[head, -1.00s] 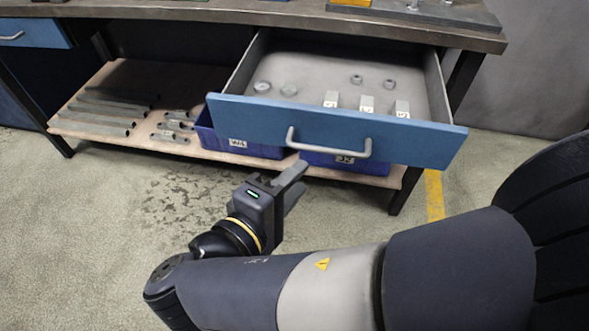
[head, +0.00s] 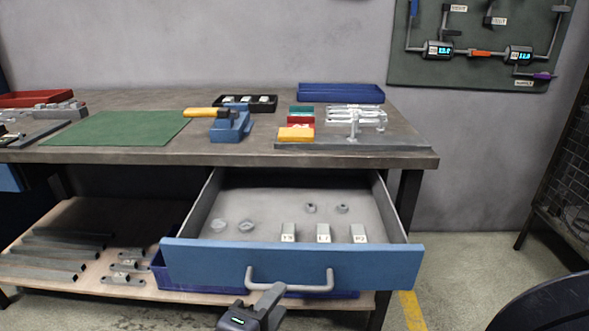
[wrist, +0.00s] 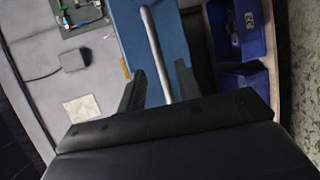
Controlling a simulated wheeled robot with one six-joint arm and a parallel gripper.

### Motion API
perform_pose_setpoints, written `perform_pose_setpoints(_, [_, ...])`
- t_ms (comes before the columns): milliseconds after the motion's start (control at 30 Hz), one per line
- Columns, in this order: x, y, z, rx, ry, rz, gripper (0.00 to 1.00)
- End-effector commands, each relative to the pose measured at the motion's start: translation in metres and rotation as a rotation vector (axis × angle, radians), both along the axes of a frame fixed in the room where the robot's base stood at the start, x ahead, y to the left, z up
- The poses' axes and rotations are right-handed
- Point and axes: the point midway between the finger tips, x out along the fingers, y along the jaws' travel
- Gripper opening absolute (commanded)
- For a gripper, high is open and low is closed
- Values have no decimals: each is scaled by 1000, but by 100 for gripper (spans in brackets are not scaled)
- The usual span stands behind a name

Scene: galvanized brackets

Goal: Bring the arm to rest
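My gripper (head: 272,302) is at the bottom of the head view, low in front of the open blue drawer (head: 200,257). In the wrist view its two dark fingers (wrist: 160,85) stand apart with nothing held. The grey drawer handle (head: 290,282) is close to the fingertips. In the wrist view the handle (wrist: 152,45) runs in the gap between the fingers, but I cannot tell whether they reach around it. Most of my arm is outside the head view.
The drawer holds three labelled blocks (head: 323,233) and several round parts. The workbench (head: 230,158) carries a green mat (head: 115,129), trays and a fixture. A lower shelf (head: 90,235) holds metal bars and blue bins. A wire rack (head: 570,190) stands at right.

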Motion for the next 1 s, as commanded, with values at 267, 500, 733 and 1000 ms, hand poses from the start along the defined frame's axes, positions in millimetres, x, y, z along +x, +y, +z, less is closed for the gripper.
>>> perform_pose_setpoints(267, [31, -15, -8, 0, 0, -4, 32])
perform_pose_setpoints(500, [46, -22, -10, 0, 0, -2, 32])
perform_pose_setpoints(733, [49, -22, -10, -1, 0, 0, 32])
perform_pose_setpoints(1000, [49, -22, -10, 0, 1, 0, 32])
